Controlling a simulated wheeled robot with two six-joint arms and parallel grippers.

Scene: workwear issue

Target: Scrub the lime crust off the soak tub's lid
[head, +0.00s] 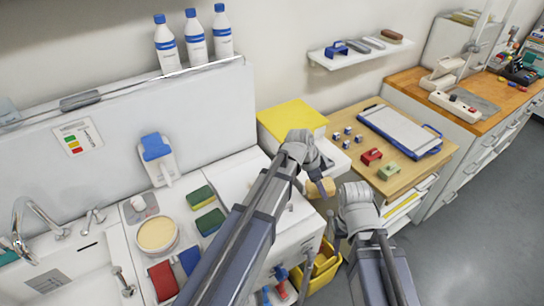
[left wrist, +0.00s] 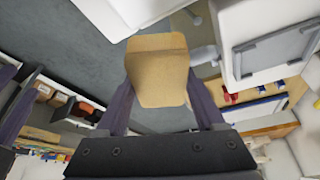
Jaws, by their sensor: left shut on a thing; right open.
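A round white tub (head: 157,235) with a flat cream-yellow top stands on the counter at left; I cannot tell whether that top is a crusted lid or its contents. My left gripper (head: 318,178) is shut on a tan block (head: 321,188), well right of the tub, above the gap by the wooden table. In the left wrist view the block (left wrist: 157,70) sits between the dark fingers, its smooth tan side showing. My right gripper (head: 336,226) is open and empty, just right of and below the block; its fingers are partly hard to make out.
A sink (head: 70,265) is at far left. A yellow bin (head: 322,270) is below my right gripper.

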